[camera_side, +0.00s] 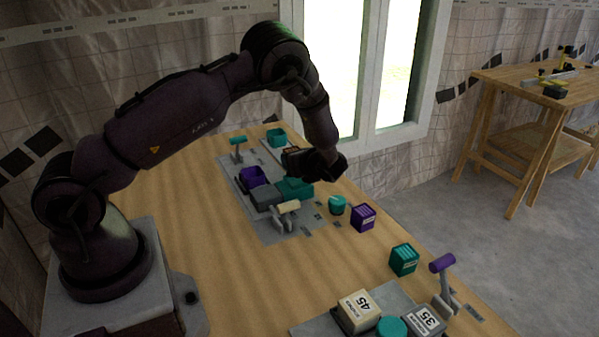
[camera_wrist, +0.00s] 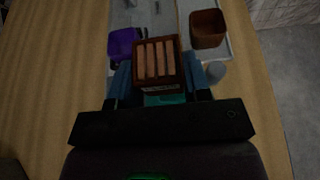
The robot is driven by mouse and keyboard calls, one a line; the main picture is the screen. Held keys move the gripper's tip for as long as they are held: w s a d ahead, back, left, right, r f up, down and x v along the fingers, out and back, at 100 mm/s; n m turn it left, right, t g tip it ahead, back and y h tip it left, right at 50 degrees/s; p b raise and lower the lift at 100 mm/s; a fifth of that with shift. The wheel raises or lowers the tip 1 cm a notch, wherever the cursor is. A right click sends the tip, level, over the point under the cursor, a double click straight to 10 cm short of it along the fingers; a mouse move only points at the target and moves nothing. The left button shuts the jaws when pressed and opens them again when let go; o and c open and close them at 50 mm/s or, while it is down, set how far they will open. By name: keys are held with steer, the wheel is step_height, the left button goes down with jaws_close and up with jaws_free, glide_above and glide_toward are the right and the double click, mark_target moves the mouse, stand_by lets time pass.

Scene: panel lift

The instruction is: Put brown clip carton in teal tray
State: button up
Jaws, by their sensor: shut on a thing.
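The brown clip carton (camera_wrist: 157,65) has pale stripes on its top and a light label strip on its near side. It sits between the two bluish fingers of my gripper (camera_wrist: 160,82), which is shut on it. A teal tray (camera_side: 294,189) stands on the grey panel below my gripper (camera_side: 303,163) in the side view. In the wrist view a strip of teal (camera_wrist: 165,99) shows just under the carton's near edge; the rest is hidden. I cannot tell the gap between carton and tray.
A purple tray (camera_side: 252,176) and a grey block (camera_side: 265,196) are beside the teal tray. A brown open bin (camera_wrist: 208,29) is at upper right in the wrist view. Another teal container (camera_side: 277,137) stands farther back. A cream-handled lever (camera_side: 287,208) and a teal cylinder (camera_side: 337,205) are nearby.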

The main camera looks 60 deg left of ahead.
steer(key=shift+w+a+f, duration=0.25)
steer(key=shift+w+f, duration=0.2)
steer(key=shift+f, duration=0.1)
steer(key=shift+w+f, duration=0.15)
steer(key=shift+f, duration=1.55)
